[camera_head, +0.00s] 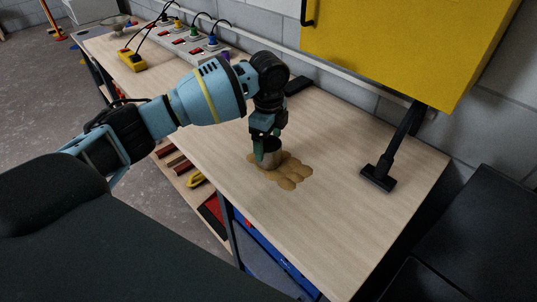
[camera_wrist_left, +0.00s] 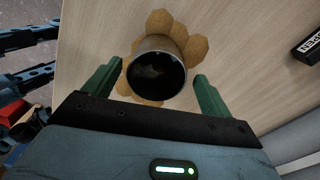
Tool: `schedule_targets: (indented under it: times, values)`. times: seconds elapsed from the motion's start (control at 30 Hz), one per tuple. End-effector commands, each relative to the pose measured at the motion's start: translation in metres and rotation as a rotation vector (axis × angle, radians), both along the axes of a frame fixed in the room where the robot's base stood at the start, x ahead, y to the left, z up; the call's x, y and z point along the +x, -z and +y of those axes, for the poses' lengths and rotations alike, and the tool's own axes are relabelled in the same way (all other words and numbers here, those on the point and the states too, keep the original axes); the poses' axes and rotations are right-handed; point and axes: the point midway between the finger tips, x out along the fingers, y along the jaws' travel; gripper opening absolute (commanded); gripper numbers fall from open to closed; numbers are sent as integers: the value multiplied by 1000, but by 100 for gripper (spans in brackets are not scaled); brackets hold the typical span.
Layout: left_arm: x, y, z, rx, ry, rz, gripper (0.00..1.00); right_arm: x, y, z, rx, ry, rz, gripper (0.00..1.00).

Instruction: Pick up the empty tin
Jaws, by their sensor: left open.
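The tin (camera_wrist_left: 156,70) is a small metal cylinder with an open top and a dark inside. It stands on a brown flower-shaped cork mat (camera_head: 290,182) on the wooden bench. In the head view the tin (camera_head: 272,155) is partly covered by my left gripper (camera_head: 266,155). In the left wrist view my left gripper (camera_wrist_left: 155,86) is open, with one green finger on each side of the tin and a gap visible on both sides.
A yellow cabinet (camera_head: 395,45) hangs at the back right, with a black stand (camera_head: 380,176) on the bench below it. Power strips (camera_head: 190,42) with plugs lie at the far left end. A black object (camera_head: 298,85) lies behind my gripper. The bench front is clear.

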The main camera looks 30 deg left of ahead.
Motion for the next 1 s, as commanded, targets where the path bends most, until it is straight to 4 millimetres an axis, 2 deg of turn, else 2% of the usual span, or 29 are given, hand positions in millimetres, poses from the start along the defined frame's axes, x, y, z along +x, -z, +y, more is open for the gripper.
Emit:
schedule_targets:
  times: [0.3,0.6,1.0]
  values:
    - [-5,41,-2,2,-1,2,84,3,-4,0,0,0,-9,36]
    - [-4,46,-2,1,0,1,84,3,-4,0,-1,-1,-9,36]
    - [-4,45,-2,1,0,1,36,3,-3,-1,-2,-2,-10,36]
